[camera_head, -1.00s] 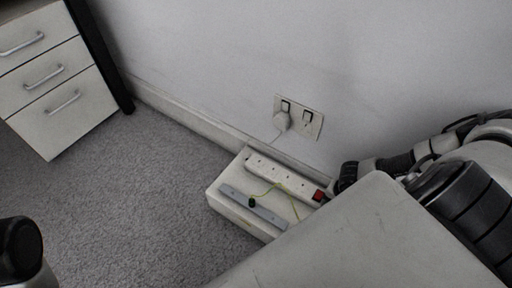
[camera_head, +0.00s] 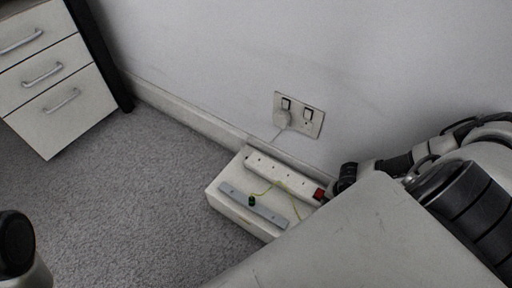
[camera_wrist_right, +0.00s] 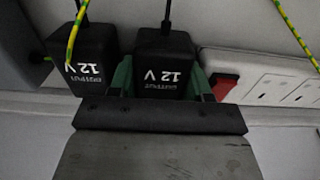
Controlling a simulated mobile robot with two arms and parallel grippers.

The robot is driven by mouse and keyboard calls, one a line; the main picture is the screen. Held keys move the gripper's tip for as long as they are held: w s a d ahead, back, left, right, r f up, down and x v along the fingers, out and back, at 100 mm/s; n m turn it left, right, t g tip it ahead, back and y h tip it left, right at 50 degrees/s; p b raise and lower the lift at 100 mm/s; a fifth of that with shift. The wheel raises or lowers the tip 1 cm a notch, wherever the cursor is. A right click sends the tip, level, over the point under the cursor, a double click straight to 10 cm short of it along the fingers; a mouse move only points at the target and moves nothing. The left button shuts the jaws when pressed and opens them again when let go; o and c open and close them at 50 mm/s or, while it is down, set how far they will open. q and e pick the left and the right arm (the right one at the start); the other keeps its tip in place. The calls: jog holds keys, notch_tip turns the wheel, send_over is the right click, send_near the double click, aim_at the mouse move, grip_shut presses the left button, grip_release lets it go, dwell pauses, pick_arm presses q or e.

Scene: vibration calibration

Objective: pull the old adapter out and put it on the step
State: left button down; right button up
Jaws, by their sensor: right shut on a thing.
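In the right wrist view, two black adapters marked "12 V" stand side by side. My right gripper (camera_wrist_right: 163,84) has its green fingers on either side of the right-hand adapter (camera_wrist_right: 165,62) and is shut on it. A dark cord leaves this adapter. The left-hand adapter (camera_wrist_right: 83,58) has a yellow-green striped cord close by. The white power strip (camera_head: 280,178) lies on the pale step (camera_head: 228,207) in the head view; it also shows in the wrist view (camera_wrist_right: 275,80). The adapters are hidden in the head view. My left gripper is not seen.
A red switch (camera_wrist_right: 222,86) is beside the held adapter. A grey bar (camera_head: 238,197) with a small dark-green piece lies on the step. A wall socket (camera_head: 308,118) is behind.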

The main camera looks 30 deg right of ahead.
jog(key=shift+f, duration=0.15)
jog(key=o, duration=1)
